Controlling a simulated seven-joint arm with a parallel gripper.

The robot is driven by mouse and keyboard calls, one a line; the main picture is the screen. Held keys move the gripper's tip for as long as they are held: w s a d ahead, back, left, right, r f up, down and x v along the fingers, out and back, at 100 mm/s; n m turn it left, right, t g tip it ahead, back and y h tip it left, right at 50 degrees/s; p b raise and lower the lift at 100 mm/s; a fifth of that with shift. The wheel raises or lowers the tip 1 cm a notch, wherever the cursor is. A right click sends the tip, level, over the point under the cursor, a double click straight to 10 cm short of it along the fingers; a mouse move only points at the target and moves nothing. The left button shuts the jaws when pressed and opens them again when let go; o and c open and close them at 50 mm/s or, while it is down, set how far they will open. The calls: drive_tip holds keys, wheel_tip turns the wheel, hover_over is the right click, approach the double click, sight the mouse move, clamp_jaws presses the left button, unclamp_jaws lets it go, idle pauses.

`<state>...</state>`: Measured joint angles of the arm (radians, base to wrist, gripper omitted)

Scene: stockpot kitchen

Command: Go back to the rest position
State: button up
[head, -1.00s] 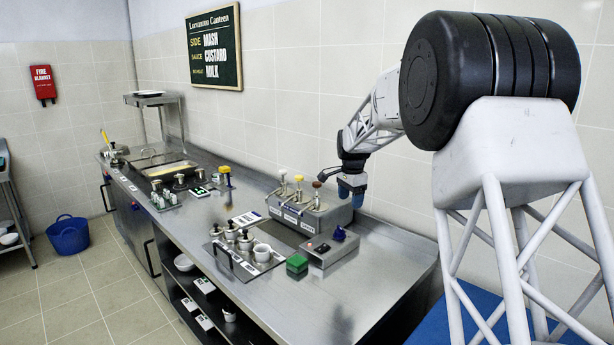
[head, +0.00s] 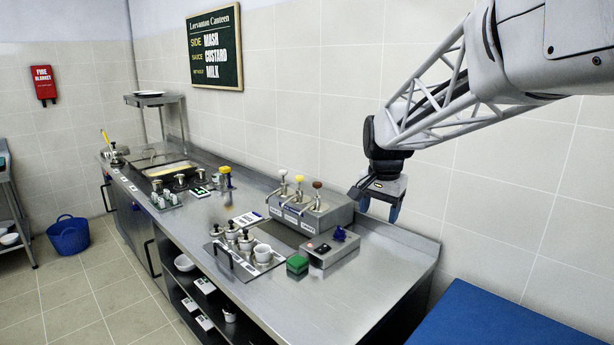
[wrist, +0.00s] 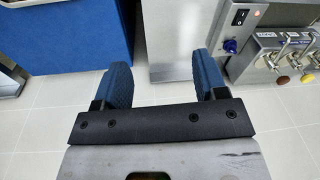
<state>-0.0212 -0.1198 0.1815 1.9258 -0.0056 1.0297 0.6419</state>
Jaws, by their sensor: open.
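My gripper (head: 380,208) hangs in the air at the right of the head view, fingers pointing down, above the right end of the steel counter (head: 345,285). In the wrist view its two blue fingers (wrist: 162,84) are spread apart with nothing between them. My gripper is apart from everything in sight.
A pump dispenser (head: 312,217) with yellow, white and brown knobs stands at the back of the counter. In front are a switch box (head: 330,248), a green block (head: 297,265) and a tray of small pots (head: 245,262). A blue surface (head: 490,318) lies at lower right.

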drive_tip(key=s+d+f+n, duration=0.1)
drive_tip(key=s+f+n, duration=0.2)
drive_tip(key=s, duration=1.4)
drive_tip(key=s+f+n+t, duration=0.1)
drive_tip(key=s+f+n, duration=0.2)
drive_tip(key=s, duration=1.4)
drive_tip(key=shift+s+d+f+n, duration=0.35)
drive_tip(key=shift+f+n, duration=0.05)
drive_tip(key=shift+f, duration=0.15)
